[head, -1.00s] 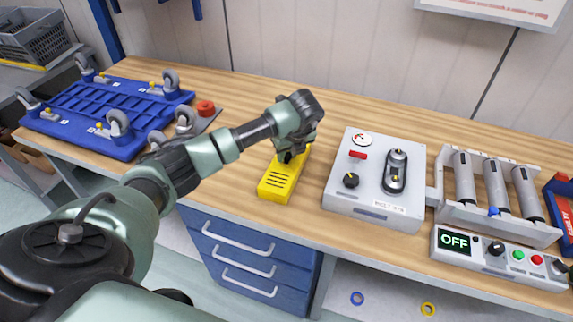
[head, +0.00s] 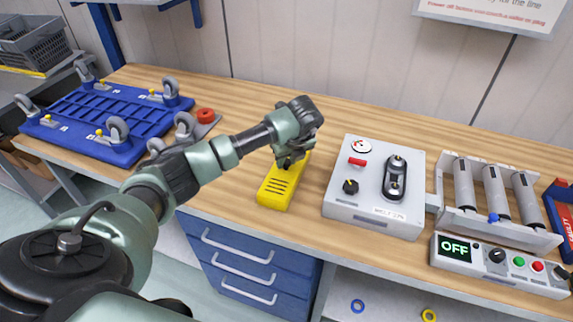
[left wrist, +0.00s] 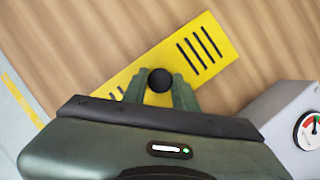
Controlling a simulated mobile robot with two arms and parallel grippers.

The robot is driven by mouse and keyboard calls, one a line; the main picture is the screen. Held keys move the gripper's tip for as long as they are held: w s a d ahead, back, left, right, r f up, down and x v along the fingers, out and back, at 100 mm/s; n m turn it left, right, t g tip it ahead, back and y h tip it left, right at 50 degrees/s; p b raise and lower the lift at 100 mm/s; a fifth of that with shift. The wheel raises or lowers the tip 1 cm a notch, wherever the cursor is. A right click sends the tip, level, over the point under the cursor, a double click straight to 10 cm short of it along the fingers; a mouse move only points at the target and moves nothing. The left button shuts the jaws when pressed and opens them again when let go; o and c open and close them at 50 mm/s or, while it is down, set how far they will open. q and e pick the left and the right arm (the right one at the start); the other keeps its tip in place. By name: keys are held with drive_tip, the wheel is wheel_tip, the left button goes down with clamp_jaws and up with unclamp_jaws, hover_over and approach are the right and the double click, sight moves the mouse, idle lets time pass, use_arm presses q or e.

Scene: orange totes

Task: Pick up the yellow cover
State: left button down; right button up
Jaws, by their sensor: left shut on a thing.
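The yellow cover (head: 281,187) is a slotted yellow block on the wooden bench, left of the grey control box. In the left wrist view the yellow cover (left wrist: 203,52) lies diagonally, with dark slots and a round black knob (left wrist: 160,80). My left gripper (head: 289,161) reaches down over the cover's far end. In the left wrist view my left gripper (left wrist: 161,88) has one finger on each side of the knob, shut on it. I cannot tell any gap between cover and bench. My right gripper is not in view.
The grey control box (head: 340,202) with gauge and knobs stands close right of the cover. Further right are a rack of grey cylinders (head: 493,190) and a panel reading OFF (head: 480,266). A blue wheeled frame (head: 72,138) lies at left. Bench behind the cover is clear.

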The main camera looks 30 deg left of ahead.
use_arm(q)
wheel_tip(320, 180, up, 14)
drive_tip(key=b, duration=0.4)
wheel_tip(320, 180, up, 5)
hover_over(287, 162)
drive_tip(key=shift+s+r+p, duration=0.1)
drive_tip(key=shift+r+p, duration=0.3)
drive_tip(key=shift+r, duration=0.1)
